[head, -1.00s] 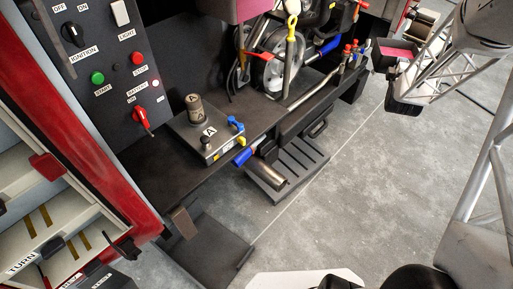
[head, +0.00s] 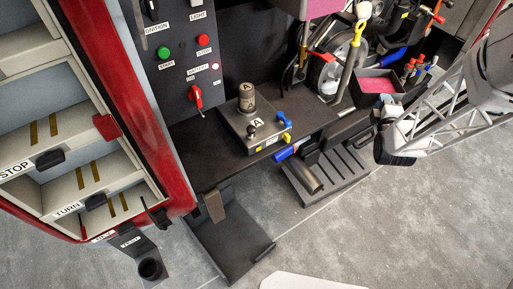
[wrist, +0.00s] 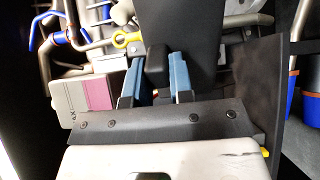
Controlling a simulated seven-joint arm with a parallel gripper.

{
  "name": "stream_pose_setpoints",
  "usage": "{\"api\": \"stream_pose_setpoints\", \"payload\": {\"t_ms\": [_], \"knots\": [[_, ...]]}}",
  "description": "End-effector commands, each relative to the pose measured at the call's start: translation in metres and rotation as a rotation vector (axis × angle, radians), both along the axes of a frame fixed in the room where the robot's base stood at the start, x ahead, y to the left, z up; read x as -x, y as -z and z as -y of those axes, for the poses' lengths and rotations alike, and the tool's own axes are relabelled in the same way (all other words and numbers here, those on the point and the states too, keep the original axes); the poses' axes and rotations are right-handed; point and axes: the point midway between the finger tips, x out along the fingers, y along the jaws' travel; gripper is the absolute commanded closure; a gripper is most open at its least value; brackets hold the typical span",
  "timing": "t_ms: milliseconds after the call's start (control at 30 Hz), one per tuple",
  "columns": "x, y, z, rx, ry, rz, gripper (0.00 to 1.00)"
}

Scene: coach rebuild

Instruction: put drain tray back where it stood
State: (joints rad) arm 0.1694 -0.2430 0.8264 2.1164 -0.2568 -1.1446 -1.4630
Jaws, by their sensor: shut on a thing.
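The drain tray appears to be the small dark open tray with a pink inside (head: 378,85), in the head view right of the wheel. It is close to the end of my arm, with my fingers hidden there. In the wrist view my gripper (wrist: 157,88) has its two blue-grey fingers shut on a dark block, apparently part of the tray (wrist: 187,30). The tray looks held up in front of the engine parts. Its underside and any contact with the bench below are hidden.
A black bench (head: 215,150) carries a grey block marked A (head: 255,128). Below it are a slatted step (head: 335,178) and a flat dark plate (head: 235,250). Red and blue valves (head: 412,70) and a wheel (head: 325,75) stand near the tray.

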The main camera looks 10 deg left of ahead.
Motion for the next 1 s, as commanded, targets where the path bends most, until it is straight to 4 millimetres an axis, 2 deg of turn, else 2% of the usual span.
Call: {"api": "stream_pose_setpoints", "payload": {"t_ms": [100, 400, 1000], "knots": [[0.014, 0.006, -0.028, -0.001, -0.051, 0.001, 1.00], [0.054, 0.020, -0.090, -0.001, -0.177, 0.001, 1.00], [0.148, 0.046, -0.193, -0.001, -0.433, 0.001, 1.00]]}}
